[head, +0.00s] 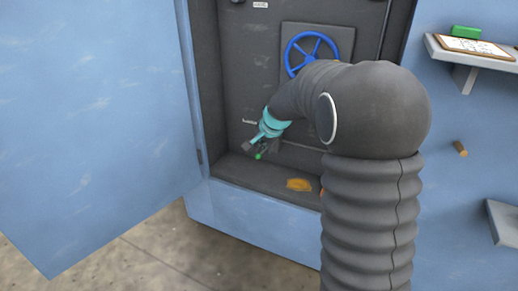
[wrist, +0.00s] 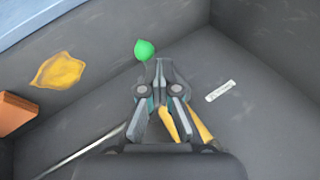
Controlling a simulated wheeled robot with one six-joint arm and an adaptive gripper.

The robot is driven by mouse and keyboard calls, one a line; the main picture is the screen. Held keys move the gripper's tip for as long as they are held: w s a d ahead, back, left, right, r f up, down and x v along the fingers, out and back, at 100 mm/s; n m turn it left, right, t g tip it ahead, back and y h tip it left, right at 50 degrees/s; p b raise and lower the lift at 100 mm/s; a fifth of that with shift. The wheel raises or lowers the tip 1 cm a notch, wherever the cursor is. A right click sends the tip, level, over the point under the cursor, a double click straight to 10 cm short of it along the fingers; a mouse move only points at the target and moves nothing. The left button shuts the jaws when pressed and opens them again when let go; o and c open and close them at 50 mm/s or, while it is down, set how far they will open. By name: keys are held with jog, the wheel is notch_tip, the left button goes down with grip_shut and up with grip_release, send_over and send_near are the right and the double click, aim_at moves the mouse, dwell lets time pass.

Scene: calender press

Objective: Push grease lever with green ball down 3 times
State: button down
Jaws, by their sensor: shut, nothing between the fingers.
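The green ball (wrist: 145,50) shows in the wrist view just beyond and slightly left of my fingertips. The lever's shaft is mostly hidden by my gripper. A yellow part (wrist: 199,124) shows behind the fingers.
An orange-yellow patch (head: 299,185) lies on the cabinet floor, with an orange-brown block (wrist: 15,112) beside it. A thin rod (wrist: 82,151) runs at lower left. A blue handwheel (head: 296,58) is above. The blue door (head: 90,110) stands open at left; a shelf (head: 440,48) is at right.

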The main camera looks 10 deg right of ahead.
aim_at(262, 153)
jog(key=shift+s+a+f+b, duration=0.2)
jog(key=shift+f+b, duration=0.2)
jog(key=shift+f, duration=0.2)
dwell(0.6)
jog(key=shift+r, duration=0.1)
dwell(0.5)
jog(key=shift+w+d+r+p, duration=0.15)
jog(key=shift+w+r+p, duration=0.05)
jog(key=shift+r+p, duration=0.4)
jog(key=shift+w+d+r+p, duration=0.2)
jog(key=shift+w+r+p, duration=0.05)
jog(key=shift+r+p, duration=0.35)
jog(key=shift+w+d+r+p, duration=0.2)
jog(key=shift+r+p, duration=0.3)
jog(key=shift+r, duration=0.2)
jog(key=shift+r, duration=0.1)
jog(key=shift+w+d+r+p, duration=0.15)
jog(key=shift+w+r+p, duration=0.1)
jog(key=shift+r+p, duration=0.45)
jog(key=shift+w+d+r+p, duration=0.15)
jog(key=shift+w+r+p, duration=0.05)
jog(key=shift+r+p, duration=0.55)
jog(key=shift+w+d+r+p, duration=0.15)
jog(key=shift+w+r+p, duration=0.1)
jog(key=shift+r+p, duration=0.45)
jog(key=shift+r, duration=0.1)
